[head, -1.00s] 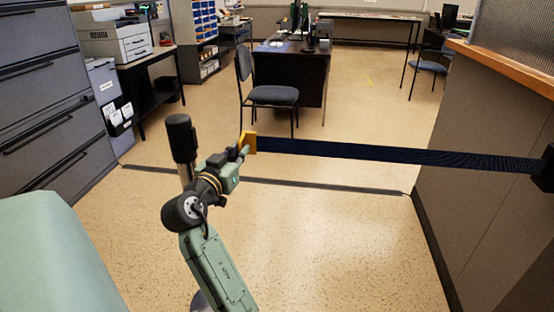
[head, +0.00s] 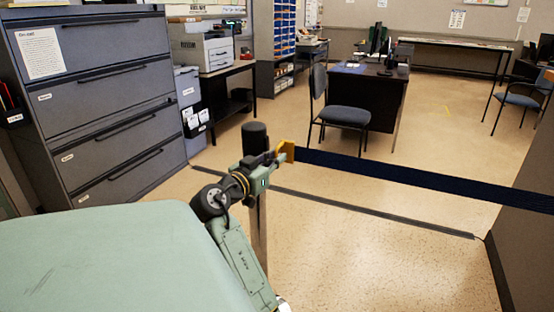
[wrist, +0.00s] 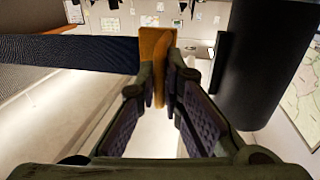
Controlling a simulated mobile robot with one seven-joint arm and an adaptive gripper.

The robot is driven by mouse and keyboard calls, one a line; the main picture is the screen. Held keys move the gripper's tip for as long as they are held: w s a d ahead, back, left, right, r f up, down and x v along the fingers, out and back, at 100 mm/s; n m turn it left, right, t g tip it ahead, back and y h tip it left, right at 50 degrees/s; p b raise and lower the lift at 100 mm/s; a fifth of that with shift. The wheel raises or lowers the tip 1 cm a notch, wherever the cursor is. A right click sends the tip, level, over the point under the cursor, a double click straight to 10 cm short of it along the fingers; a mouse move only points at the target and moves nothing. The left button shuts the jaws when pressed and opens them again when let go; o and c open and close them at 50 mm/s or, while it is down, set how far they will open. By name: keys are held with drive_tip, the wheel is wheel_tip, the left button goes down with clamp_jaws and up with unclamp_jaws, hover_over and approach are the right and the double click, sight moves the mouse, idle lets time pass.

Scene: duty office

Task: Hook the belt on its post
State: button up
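My gripper (head: 277,156) is shut on this clip. In the wrist view the clip (wrist: 156,52) stands between the two fingers (wrist: 161,90), and the belt (wrist: 70,52) runs off to the left. The post (head: 255,137) has a black head on a metal pole, partly hidden behind my arm. In the wrist view the black post head (wrist: 262,65) is just right of the fingers. The clip is apart from it.
A grey filing cabinet (head: 105,100) stands at the left. A chair (head: 345,115) and dark desk (head: 372,90) stand beyond the belt. A dark strip (head: 370,212) crosses the floor. A grey counter side (head: 525,255) is at the right. Floor around the post is clear.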

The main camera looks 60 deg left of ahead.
drive_tip(key=shift+o, duration=0.7)
